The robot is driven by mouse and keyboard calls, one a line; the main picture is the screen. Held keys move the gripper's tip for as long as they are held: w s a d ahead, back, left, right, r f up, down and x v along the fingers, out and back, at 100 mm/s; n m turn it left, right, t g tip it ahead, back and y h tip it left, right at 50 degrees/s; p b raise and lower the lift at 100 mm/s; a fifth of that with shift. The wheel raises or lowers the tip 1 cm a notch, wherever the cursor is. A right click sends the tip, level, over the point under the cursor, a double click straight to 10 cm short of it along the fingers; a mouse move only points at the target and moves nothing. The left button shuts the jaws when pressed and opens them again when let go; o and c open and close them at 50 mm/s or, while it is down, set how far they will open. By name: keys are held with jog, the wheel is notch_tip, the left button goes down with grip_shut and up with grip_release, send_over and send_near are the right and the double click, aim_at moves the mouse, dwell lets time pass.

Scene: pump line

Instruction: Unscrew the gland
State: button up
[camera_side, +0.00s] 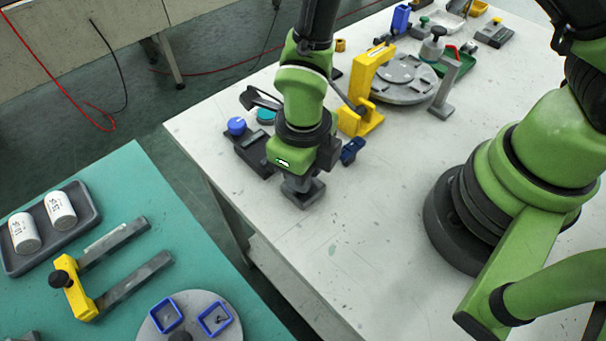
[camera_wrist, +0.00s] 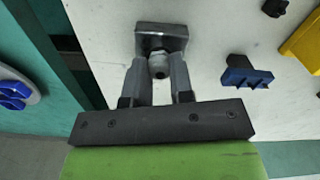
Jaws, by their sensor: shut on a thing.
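The gland (camera_wrist: 159,64) is a small pale grey rounded fitting on a dark grey block (camera_wrist: 162,37) in the wrist view. My gripper (camera_wrist: 159,72) has one finger on each side of the gland and is shut on it. In the side view my gripper (camera_side: 299,182) points down at the same grey block (camera_side: 305,197), which rests on the white table near its front left edge. The gland itself is hidden by my fingers and wrist there.
A blue part (camera_side: 351,150) lies close by on the right; it also shows in the wrist view (camera_wrist: 245,73). Behind stand a dark device with a blue knob (camera_side: 237,126), a yellow bracket (camera_side: 366,88) and a round grey plate (camera_side: 392,94). White table (camera_side: 390,180) right of the block is clear.

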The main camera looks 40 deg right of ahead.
jog(key=o, duration=0.6)
jog(key=shift+r, duration=2.25)
